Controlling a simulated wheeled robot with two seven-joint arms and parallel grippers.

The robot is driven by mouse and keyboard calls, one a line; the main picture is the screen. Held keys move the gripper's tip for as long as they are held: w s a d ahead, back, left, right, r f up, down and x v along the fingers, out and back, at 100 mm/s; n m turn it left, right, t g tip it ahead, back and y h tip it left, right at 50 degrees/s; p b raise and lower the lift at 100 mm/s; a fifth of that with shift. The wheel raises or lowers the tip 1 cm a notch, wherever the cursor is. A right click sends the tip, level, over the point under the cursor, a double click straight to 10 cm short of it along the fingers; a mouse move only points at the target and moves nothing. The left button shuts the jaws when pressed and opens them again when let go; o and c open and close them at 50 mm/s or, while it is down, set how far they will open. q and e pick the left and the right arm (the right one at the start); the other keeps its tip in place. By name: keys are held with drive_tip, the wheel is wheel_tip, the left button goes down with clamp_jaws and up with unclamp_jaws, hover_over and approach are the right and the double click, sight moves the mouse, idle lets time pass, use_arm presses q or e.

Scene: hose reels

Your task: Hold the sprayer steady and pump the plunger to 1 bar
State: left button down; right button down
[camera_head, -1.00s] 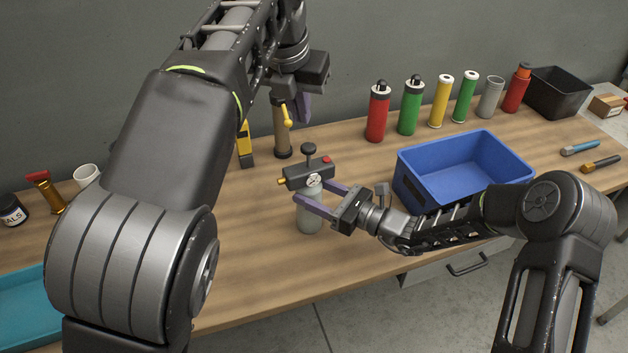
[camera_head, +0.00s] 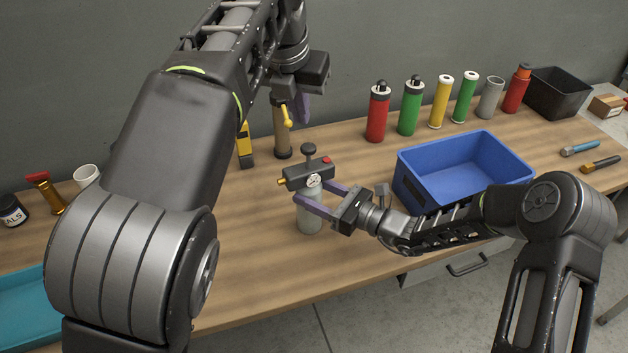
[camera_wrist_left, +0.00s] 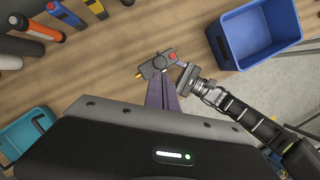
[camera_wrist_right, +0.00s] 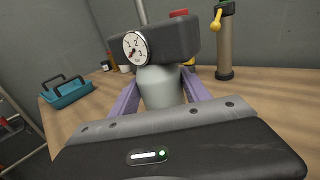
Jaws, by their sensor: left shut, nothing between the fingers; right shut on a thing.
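The sprayer stands upright on the wooden bench, with a grey bottle (camera_head: 309,219), a dark head (camera_head: 307,176) and a black plunger knob (camera_head: 309,148) raised on its rod. A round white gauge (camera_wrist_right: 135,47) faces the right wrist camera; its needle seems to point to the lower left, but the exact reading is unclear. My right gripper (camera_head: 312,196) is shut on the bottle just below the head, one purple finger on each side. My left gripper (camera_head: 303,115) is shut and empty, above and apart from the plunger; its fingers (camera_wrist_left: 162,85) point down towards the sprayer in the left wrist view.
An empty blue bin (camera_head: 465,168) stands right of the sprayer, behind my right forearm. Several coloured cylinders, including a red one (camera_head: 378,115), line the back. A tan pump with a yellow lever (camera_head: 282,135) stands behind the sprayer. A teal tray (camera_head: 22,305) lies front left.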

sight(305, 149)
use_arm(q)
drive_tip(key=shift+a, duration=0.1)
idle(0.5)
drive_tip(key=a+f+m+h, duration=0.2)
drive_tip(key=a+f+h, duration=0.1)
drive_tip(key=a, duration=0.1)
drive_tip(key=w+d+m+t, duration=0.1)
drive_tip(key=m, duration=0.2)
drive_tip(key=d+m+t, duration=0.1)
drive_tip(key=d+m, duration=0.1)
drive_tip(key=m, duration=0.1)
drive_tip(key=w+d+m+t+h, duration=0.1)
drive_tip(key=d+m, duration=0.1)
drive_tip(key=m, duration=0.1)
drive_tip(key=shift+w+f+m, duration=0.3)
drive_tip(key=shift+f, duration=0.1)
drive_tip(key=shift+w+r+m+t, duration=0.2)
drive_tip(key=shift+w+m+t, duration=0.1)
drive_tip(key=shift+m, duration=0.2)
